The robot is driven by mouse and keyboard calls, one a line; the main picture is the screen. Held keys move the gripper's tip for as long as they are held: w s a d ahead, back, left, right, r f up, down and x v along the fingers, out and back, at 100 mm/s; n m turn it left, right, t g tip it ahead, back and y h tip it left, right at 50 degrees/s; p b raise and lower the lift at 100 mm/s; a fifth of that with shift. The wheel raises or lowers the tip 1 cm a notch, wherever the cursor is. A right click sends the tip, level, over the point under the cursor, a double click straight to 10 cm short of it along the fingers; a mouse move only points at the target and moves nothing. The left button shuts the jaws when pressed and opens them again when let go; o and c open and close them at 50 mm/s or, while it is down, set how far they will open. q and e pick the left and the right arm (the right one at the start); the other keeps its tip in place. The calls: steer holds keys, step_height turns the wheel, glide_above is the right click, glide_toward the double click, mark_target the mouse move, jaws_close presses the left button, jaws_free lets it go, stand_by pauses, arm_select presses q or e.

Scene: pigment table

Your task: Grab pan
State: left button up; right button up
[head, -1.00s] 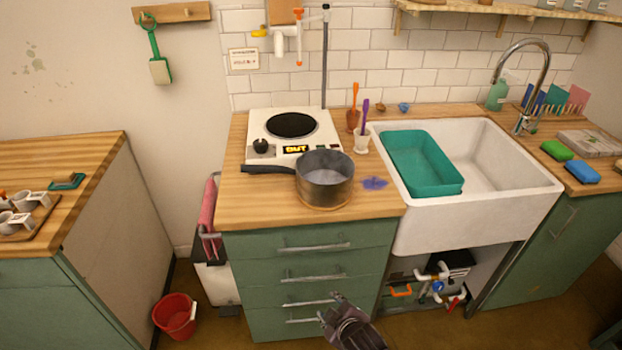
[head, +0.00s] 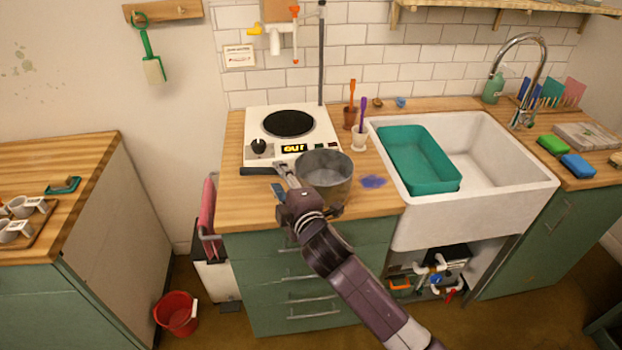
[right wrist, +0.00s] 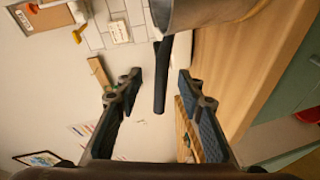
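The pan (head: 328,180) is a grey metal pot with a long dark handle (head: 257,170). It stands on the wooden counter in front of the hot plate, with the handle pointing left. My right gripper (head: 281,180) is at the handle, close to the pan's left side. In the right wrist view the gripper (right wrist: 158,75) is open, with the handle (right wrist: 160,88) between its fingers and a gap on each side. The pan's wall also shows at the top of that view (right wrist: 195,14). My left gripper is not in view.
A white hot plate (head: 290,132) stands behind the pan. Two cups with an orange and a purple tool (head: 360,138) stand behind it to the right. A purple stain (head: 373,181) lies right of the pan. The sink (head: 500,195) holds a green tub (head: 432,182).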

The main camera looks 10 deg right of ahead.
mark_target(272, 172)
steer(key=x, duration=0.4)
steer(key=shift+s+a+p, duration=0.15)
steer(key=shift+a+p, duration=0.2)
steer(key=shift+p, duration=0.05)
steer(key=shift+w+a+f, duration=0.1)
steer(key=shift+w+f, duration=0.05)
steer(key=shift+w, duration=0.4)
jaws_close()
